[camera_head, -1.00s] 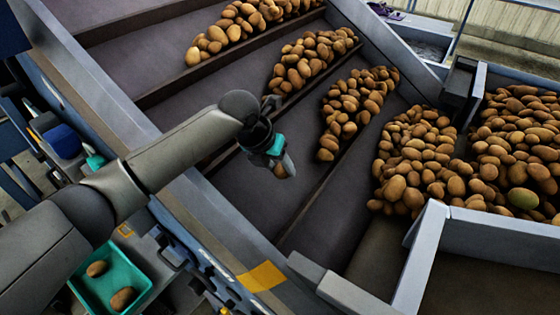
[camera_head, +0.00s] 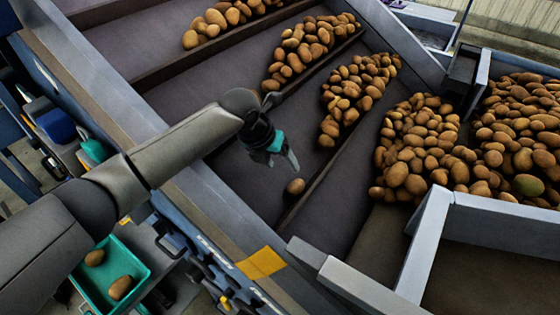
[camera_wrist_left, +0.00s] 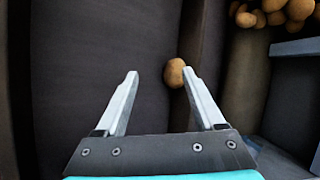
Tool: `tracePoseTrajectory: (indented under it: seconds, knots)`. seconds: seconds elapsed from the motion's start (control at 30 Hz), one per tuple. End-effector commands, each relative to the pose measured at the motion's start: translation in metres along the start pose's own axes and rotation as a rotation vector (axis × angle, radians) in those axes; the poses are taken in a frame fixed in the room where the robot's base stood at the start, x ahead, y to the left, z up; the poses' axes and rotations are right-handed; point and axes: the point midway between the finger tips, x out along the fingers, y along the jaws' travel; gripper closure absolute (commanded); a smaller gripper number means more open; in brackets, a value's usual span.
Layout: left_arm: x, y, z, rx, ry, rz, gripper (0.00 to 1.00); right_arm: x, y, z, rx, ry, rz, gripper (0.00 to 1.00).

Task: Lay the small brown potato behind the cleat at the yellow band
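A small brown potato (camera_head: 296,187) lies on the dark belt (camera_head: 252,190), against or very close to the left side of a cleat (camera_head: 318,178). The yellow band (camera_head: 262,263) is on the belt's side frame, below the potato in the head view. My left gripper (camera_head: 292,166) is just above the potato, empty. In the left wrist view, its fingers (camera_wrist_left: 160,72) are spread, and the potato (camera_wrist_left: 174,72) shows between the tips, close to the right fingertip. Whether that finger touches it I cannot tell. My right gripper is not in view.
Several potato heaps (camera_head: 358,95) lie along other cleats further up and right. A full bin (camera_head: 520,130) is at the right, with a grey wall (camera_head: 425,245) before it. A teal tray (camera_head: 140,285) with two potatoes is at lower left. The belt left of the potato is clear.

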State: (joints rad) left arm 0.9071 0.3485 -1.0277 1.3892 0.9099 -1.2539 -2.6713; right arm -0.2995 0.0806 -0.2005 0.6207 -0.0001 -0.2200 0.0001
Motion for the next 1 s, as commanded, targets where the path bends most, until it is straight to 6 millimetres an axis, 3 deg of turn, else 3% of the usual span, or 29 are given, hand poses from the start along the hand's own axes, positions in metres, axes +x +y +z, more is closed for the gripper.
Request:
tracePoseTrajectory:
  seconds: [0.47,0.67,1.0]
  knots:
    - [-0.009,0.000,0.001,0.001,-0.002,0.000,0.19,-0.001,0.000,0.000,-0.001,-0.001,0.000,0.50]
    - [-0.042,0.001,0.002,0.001,-0.004,0.002,0.19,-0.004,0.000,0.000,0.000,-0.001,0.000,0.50]
    - [-0.118,0.001,0.001,0.001,-0.004,0.001,0.19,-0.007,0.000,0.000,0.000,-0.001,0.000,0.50]
